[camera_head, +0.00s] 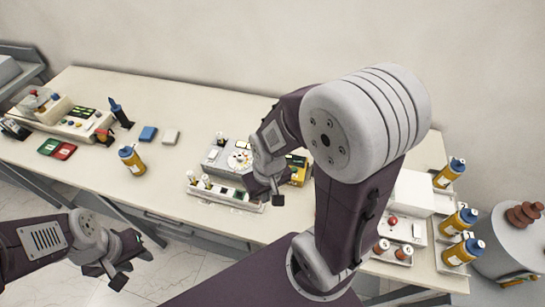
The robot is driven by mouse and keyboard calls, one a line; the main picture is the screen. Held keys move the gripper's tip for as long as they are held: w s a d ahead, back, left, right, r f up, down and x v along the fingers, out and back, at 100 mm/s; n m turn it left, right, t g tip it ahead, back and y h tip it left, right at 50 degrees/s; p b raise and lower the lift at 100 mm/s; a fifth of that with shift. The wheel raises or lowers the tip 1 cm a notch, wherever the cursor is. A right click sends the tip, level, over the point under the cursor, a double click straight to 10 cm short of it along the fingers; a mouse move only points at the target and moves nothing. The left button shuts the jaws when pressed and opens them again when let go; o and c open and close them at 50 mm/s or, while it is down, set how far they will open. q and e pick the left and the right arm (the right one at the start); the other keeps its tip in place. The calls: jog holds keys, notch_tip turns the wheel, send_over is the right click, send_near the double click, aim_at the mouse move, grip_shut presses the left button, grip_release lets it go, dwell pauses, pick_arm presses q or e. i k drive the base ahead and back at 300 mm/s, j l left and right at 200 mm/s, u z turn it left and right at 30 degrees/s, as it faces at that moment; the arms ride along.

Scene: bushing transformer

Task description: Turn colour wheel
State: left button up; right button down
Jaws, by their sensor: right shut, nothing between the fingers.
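The colour wheel (238,159) is a pale disc with small coloured marks on a grey and white device (217,163) at the middle of the table. My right gripper (272,192) is shut and empty, in front and to the right of the wheel. Its wrist covers the wheel's right side and part of the device. I cannot tell whether it touches the device. My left gripper (130,268) hangs in front of the table at the lower left, away from the wheel. Its fingers look apart, with nothing between them.
A yellow bottle (132,161) stands left of the device, near blue and grey blocks (148,133). A control panel (70,121) stands at the far left. Several yellow bottles (461,222) and a white box (413,191) are at the right. The table (191,101) is bare along the back.

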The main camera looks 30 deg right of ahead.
aim_at(240, 160)
jog(key=z, duration=0.7)
jog(key=i+j+z, duration=0.1)
jog(key=j+z, duration=0.3)
jog(key=i+j+z, duration=0.1)
jog(key=z, duration=0.35)
jog(key=j, duration=0.1)
